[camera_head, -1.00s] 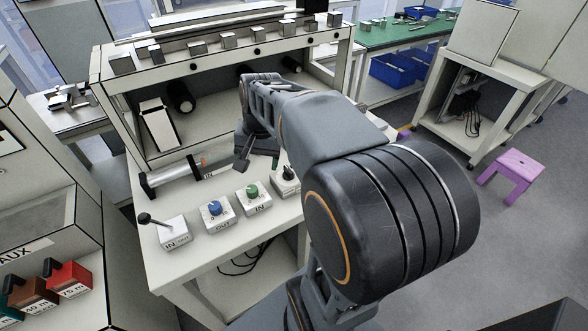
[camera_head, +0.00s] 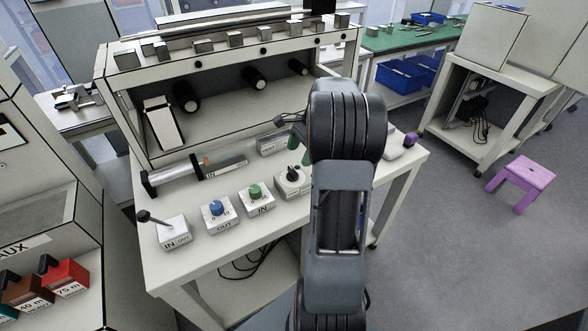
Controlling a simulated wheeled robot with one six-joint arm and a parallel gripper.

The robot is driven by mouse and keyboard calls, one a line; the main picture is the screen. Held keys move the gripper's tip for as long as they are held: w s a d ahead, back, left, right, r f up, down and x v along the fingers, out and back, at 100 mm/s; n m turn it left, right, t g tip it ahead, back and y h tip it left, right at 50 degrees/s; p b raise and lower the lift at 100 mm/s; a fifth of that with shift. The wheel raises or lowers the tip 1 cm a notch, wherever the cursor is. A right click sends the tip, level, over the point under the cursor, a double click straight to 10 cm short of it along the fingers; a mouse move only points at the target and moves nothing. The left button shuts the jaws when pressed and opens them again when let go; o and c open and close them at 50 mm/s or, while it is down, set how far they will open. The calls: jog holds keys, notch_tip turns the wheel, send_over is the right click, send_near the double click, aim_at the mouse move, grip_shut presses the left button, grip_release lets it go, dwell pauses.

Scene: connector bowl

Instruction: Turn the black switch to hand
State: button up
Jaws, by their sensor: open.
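The black switch (camera_head: 293,174) is a black knob on a small white box (camera_head: 292,187) on the bench, just left of my arm. The marks on its box are too small to read. Part of my gripper (camera_head: 285,121) shows as dark fingers left of my arm's big black joint, which hides the rest. It appears above and behind the black switch in the picture, apart from it. It is open and nothing shows between its fingers.
Left of the switch stand a green knob box (camera_head: 257,198), a blue knob box (camera_head: 217,214) and a lever box (camera_head: 171,230). A shelf (camera_head: 235,55) rises behind. A purple stool (camera_head: 525,177) stands on the floor at right.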

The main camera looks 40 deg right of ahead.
aim_at(293, 169)
jog(key=shift+x, duration=3.2)
jog(key=shift+c, duration=0.4)
jog(key=c, duration=0.9)
jog(key=shift+o, duration=0.2)
jog(key=shift+r+n, duration=0.1)
jog(key=shift+n, duration=0.2)
jog(key=n+g+p, duration=0.1)
jog(key=n+p, duration=0.1)
jog(key=shift+w+n, duration=0.1)
jog(key=shift+n, duration=0.3)
jog(key=n+g+p, duration=0.2)
jog(key=n, duration=0.3)
jog(key=shift+h, duration=0.4)
jog(key=shift+n, duration=0.4)
